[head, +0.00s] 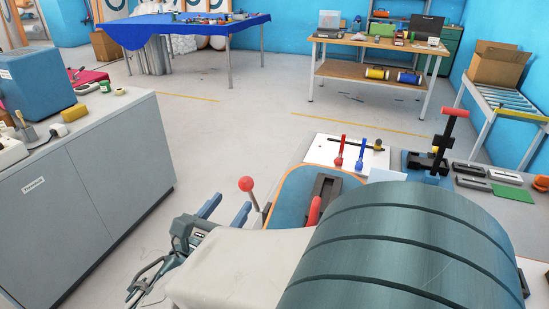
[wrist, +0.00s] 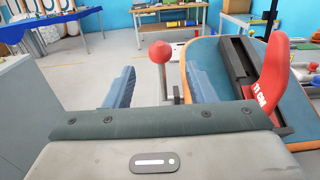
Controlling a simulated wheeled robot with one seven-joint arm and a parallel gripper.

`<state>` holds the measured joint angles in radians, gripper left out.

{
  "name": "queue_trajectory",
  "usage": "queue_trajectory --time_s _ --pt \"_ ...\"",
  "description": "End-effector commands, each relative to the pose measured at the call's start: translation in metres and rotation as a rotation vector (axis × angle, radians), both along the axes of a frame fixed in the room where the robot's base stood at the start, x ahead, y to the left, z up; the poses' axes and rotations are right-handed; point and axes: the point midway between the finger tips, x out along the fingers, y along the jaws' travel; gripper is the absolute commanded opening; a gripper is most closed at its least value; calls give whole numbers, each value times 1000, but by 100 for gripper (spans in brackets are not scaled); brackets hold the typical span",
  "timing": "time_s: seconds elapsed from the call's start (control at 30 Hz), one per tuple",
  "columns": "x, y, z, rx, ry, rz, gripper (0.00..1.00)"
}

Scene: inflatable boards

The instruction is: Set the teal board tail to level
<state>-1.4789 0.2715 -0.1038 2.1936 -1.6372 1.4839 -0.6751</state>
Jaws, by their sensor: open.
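The teal board (head: 290,188) has an orange rim and sits at the near right of the head view. It also shows in the wrist view (wrist: 208,60). A dark slotted box (wrist: 238,68) holding a red fin (wrist: 270,78) with white lettering is on it. A red ball knob (head: 246,184) on a thin lever stands just left of the board's edge; the knob also shows in the wrist view (wrist: 160,52). My gripper (head: 226,208) is open and empty, its blue fingers either side of the knob's line in the wrist view. Contact cannot be told. The board's tilt is unclear.
My own arm hides much of the board and the bench (head: 530,212). A red-topped black clamp (head: 442,145) and small tools stand behind the board. A grey cabinet (head: 90,180) is at left. Open floor lies between it and the board.

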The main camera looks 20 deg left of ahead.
Motion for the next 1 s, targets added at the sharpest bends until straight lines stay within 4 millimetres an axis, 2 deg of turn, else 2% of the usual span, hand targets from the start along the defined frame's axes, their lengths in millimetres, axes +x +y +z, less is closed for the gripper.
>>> queue_trajectory --time_s 0.03,0.2,0.4,0.53,0.8,0.83,1.0 --pt "12 -2 0 0 0 -5 50" --pt "46 -4 0 1 0 -4 50" --pt "71 -6 0 1 1 -1 50" --pt "79 -6 0 1 2 0 50" --pt "80 -7 0 2 2 1 50" --pt "80 -6 0 2 2 1 47" --pt "80 -6 0 2 2 1 0"
